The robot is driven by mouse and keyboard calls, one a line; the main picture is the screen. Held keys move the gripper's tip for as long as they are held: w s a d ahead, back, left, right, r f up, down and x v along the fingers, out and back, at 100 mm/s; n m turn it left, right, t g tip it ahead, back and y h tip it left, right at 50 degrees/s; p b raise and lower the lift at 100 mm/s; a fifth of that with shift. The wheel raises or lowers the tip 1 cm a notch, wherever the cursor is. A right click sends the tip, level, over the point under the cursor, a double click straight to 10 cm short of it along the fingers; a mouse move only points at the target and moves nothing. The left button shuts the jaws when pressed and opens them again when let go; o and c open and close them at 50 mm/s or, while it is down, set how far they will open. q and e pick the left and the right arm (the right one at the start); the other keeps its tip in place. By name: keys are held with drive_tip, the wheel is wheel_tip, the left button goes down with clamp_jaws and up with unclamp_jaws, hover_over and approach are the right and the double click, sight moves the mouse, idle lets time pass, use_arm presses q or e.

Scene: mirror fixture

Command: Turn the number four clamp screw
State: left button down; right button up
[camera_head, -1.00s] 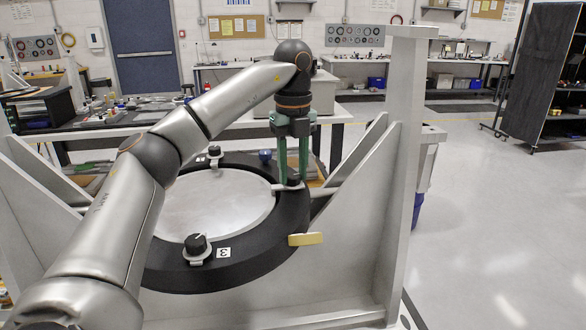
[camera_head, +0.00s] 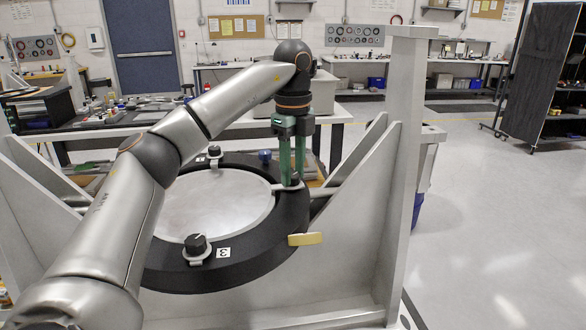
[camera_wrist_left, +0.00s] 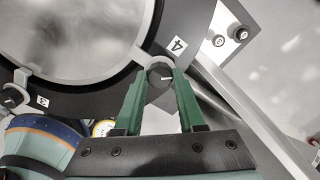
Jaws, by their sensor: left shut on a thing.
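The number four clamp screw is a dark round knob (camera_wrist_left: 160,76) beside a white "4" label (camera_wrist_left: 177,45) in the left wrist view. It has a short white mark on its top. My left gripper (camera_head: 291,181), with green fingers, points down at the right side of the black ring (camera_head: 255,270). Its fingertips (camera_wrist_left: 160,81) are shut on the knob from both sides. In the head view the fingers mostly hide this knob. The ring surrounds a round silver mirror (camera_head: 215,204). My right gripper is not in view.
The number three clamp knob (camera_head: 196,243) sits at the ring's front, by its "3" label (camera_head: 223,253). Another clamp knob (camera_head: 214,152) is at the back. A yellow tab (camera_head: 305,239) sticks out at the front right. A tall grey frame post (camera_head: 403,140) stands to the right.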

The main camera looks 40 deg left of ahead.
sight(293, 175)
use_arm(q)
drive_tip(key=c, duration=0.5)
unclamp_jaws()
drive_tip(key=shift+r, duration=0.1)
wheel_tip(293, 175, up, 12)
drive_tip(key=shift+r, duration=0.15)
idle(0.5)
idle(0.6)
